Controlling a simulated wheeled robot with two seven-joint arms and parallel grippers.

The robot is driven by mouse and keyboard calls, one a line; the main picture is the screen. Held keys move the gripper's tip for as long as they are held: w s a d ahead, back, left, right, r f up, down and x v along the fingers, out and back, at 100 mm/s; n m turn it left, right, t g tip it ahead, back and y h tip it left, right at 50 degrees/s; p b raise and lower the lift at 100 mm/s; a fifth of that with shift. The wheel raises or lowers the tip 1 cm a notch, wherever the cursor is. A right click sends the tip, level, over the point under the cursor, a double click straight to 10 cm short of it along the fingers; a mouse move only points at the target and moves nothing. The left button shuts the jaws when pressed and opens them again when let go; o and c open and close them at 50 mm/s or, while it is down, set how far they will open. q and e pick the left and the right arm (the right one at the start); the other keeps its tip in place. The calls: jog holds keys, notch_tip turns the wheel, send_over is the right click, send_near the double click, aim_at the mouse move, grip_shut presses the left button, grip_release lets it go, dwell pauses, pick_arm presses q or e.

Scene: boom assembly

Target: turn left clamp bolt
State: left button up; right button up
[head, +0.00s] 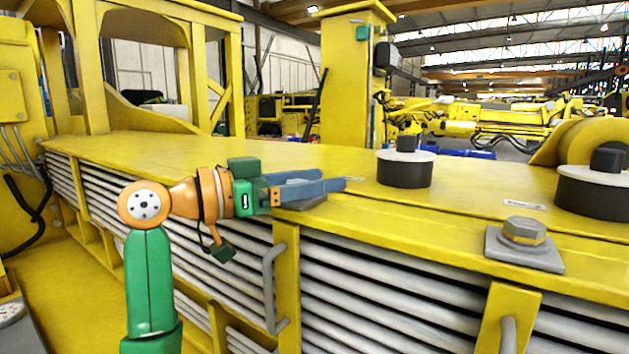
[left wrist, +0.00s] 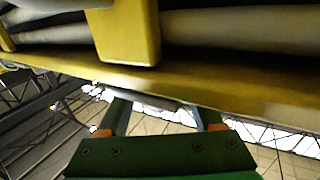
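My left gripper (head: 325,184), green and orange with two blue-grey fingers, reaches in from the left over the front edge of the yellow machine body. A grey plate (head: 306,203) shows partly beneath the fingers; the fingers largely hide the left clamp bolt there. I cannot tell whether they touch it. In the left wrist view the fingers (left wrist: 165,115) stand well apart, with no bolt visible between them. A second clamp bolt (head: 524,231), a grey hex head with a yellowish band, stands on a square plate at the right. My right gripper is not in view.
Two black cylinders with white rims, one in the middle (head: 405,170) and one at right (head: 600,191), stand on the yellow top (head: 250,152). A grey handle (head: 269,290) sticks out below the left gripper. Ribbed grey panels (head: 390,290) line the front side.

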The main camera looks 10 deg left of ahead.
pick_arm(q)
jog(key=shift+s+a+f+b, duration=0.15)
jog(key=shift+f+b, duration=0.05)
jog(key=shift+b, duration=0.1)
jog(key=b+v, duration=0.3)
jog(key=v, duration=0.3)
jog(key=shift+s+a, duration=0.25)
jog(key=shift+a, duration=0.05)
jog(key=shift+d+r, duration=0.1)
jog(key=shift+r, duration=0.05)
